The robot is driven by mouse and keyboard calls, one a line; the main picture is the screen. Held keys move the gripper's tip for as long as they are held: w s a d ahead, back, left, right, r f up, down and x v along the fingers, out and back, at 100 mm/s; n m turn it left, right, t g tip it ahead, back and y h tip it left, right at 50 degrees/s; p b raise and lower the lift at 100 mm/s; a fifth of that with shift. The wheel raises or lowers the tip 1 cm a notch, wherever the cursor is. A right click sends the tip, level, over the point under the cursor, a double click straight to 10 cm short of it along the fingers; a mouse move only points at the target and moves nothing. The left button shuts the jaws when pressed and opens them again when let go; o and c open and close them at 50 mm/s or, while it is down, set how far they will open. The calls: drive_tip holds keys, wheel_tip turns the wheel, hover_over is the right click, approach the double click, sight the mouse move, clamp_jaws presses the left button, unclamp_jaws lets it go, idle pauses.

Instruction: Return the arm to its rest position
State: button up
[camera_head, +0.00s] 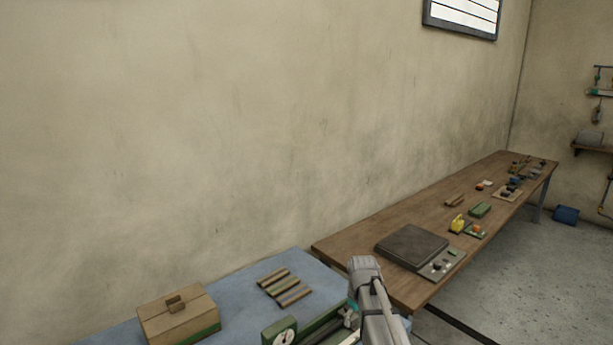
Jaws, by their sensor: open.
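My grey arm (381,318) rises from the bottom edge, right of centre, in the head view. Its upper joint (364,265) stands in front of the gap between the blue-topped table and the wooden bench. Small dark parts with a teal patch, just left of the arm, look like my gripper (349,315). It is open, and I see nothing held in it. The arm partly covers it, and its fingertips are too small to make out clearly.
The blue-topped table (230,283) holds a tan box (178,316), several striped rolls (284,287) and a green device with a dial (283,337). The wooden bench (370,238) carries a dark flat scale (411,244) and small items. A plain wall stands behind. Floor at right is mostly clear.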

drive_tip(key=s+d+f+m+b, duration=0.1)
drive_tip(key=s+f+b, duration=0.3)
drive_tip(key=s, duration=0.5)
drive_tip(key=s+d+f+m+b, duration=0.1)
drive_tip(key=s+f+m+b, duration=0.2)
drive_tip(key=s, duration=0.6)
drive_tip(key=shift+f+m+b, duration=0.4)
drive_tip(key=shift+f+b, duration=0.05)
drive_tip(key=shift+f, duration=0.2)
drive_tip(key=shift+c, duration=0.2)
